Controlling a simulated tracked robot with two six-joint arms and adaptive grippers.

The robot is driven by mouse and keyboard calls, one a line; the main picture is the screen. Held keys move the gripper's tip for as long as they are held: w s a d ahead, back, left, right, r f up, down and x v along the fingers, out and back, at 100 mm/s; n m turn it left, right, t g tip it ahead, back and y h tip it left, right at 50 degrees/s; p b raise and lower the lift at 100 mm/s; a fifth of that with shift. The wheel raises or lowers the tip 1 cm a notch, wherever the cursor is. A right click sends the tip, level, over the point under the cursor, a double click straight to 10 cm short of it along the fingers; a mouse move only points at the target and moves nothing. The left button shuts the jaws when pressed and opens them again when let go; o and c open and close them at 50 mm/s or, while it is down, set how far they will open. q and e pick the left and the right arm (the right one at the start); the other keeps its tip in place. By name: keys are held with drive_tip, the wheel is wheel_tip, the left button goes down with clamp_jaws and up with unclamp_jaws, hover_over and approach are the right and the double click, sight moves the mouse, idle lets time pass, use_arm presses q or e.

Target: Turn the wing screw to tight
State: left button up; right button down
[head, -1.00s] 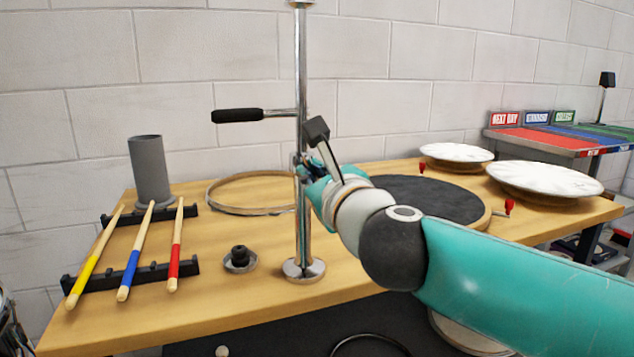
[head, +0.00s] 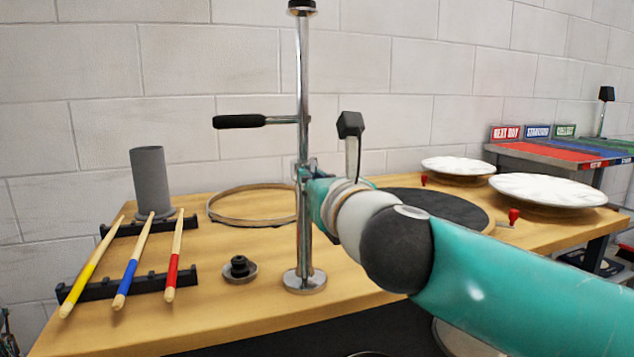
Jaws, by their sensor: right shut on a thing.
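A chrome stand (head: 303,90) rises from a round metal base (head: 305,281) on the wooden bench. A black-gripped rod (head: 240,121) sticks out to the left from its upper part. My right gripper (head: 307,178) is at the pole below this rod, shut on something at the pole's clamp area. The wing screw is hidden behind the gripper and wrist, so I cannot see its wings or how tight it sits. The dark block on a bracket at my right wrist stands nearly upright. My left gripper is out of view.
Yellow, blue and red drumsticks (head: 132,265) lie on black racks at the left, by a grey cylinder (head: 148,182). A wooden hoop (head: 250,204), a small black-topped part (head: 239,268), a dark round pad (head: 450,208) and white cymbal-like discs (head: 553,190) share the bench.

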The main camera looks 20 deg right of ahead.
drive_tip(key=shift+f, duration=0.3)
drive_tip(key=c, duration=1.3)
unclamp_jaws()
drive_tip(key=shift+w, duration=0.1)
drive_tip(key=shift+o, duration=0.4)
drive_tip(key=shift+r, duration=0.15)
drive_tip(key=s, duration=1.2)
drive_tip(key=shift+d, duration=0.2)
